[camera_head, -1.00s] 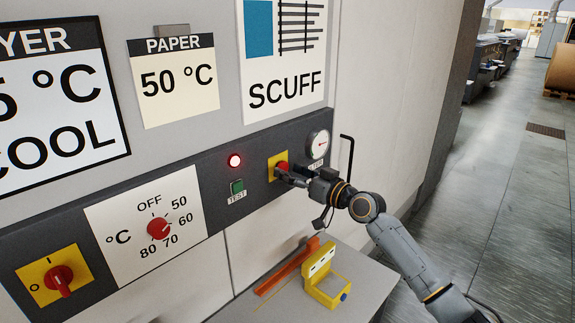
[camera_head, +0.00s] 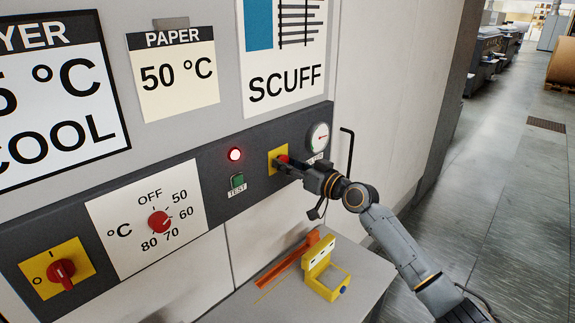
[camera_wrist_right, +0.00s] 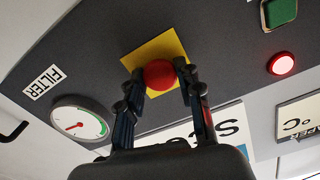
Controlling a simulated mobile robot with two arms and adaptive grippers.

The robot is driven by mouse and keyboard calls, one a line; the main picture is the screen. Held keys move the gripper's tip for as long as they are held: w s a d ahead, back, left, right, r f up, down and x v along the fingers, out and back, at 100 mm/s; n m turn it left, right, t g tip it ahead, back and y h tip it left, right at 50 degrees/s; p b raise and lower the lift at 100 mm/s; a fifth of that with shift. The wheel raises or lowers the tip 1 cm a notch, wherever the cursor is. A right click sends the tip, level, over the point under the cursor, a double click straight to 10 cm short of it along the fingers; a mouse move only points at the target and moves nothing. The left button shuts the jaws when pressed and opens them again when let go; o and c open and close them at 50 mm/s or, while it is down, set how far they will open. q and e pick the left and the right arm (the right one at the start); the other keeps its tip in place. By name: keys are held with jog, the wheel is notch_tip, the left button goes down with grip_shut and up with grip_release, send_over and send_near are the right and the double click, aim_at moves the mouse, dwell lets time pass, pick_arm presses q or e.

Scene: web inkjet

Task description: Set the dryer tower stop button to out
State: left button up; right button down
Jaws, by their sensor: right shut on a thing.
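The red stop button (camera_wrist_right: 159,74) sits on a yellow square plate (camera_wrist_right: 150,48) on the dark panel strip. In the head view the yellow plate (camera_head: 277,160) shows, with the red button (camera_head: 284,159) partly hidden by the fingers. My right gripper (camera_head: 281,163) is at the button. In the right wrist view the fingers of my right gripper (camera_wrist_right: 160,82) stand on either side of the red button, shut on it. How far the button stands out from the plate is hard to tell. My left gripper is not in view.
On the panel are a lit red lamp (camera_head: 235,154), a green TEST button (camera_head: 237,180), a gauge (camera_head: 318,137), a temperature knob (camera_head: 159,222) and a red rotary switch (camera_head: 61,272). A yellow tool (camera_head: 322,275) lies on the ledge below. Open floor is at right.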

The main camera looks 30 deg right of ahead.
jog(key=shift+s+d+f+b, duration=0.1)
jog(key=shift+s+b, duration=0.3)
jog(key=c, duration=1)
grip_release()
jog(key=shift+s, duration=0.1)
jog(key=shift+o, duration=0.7)
jog(key=shift+s+d, duration=0.15)
jog(key=v, duration=1.2)
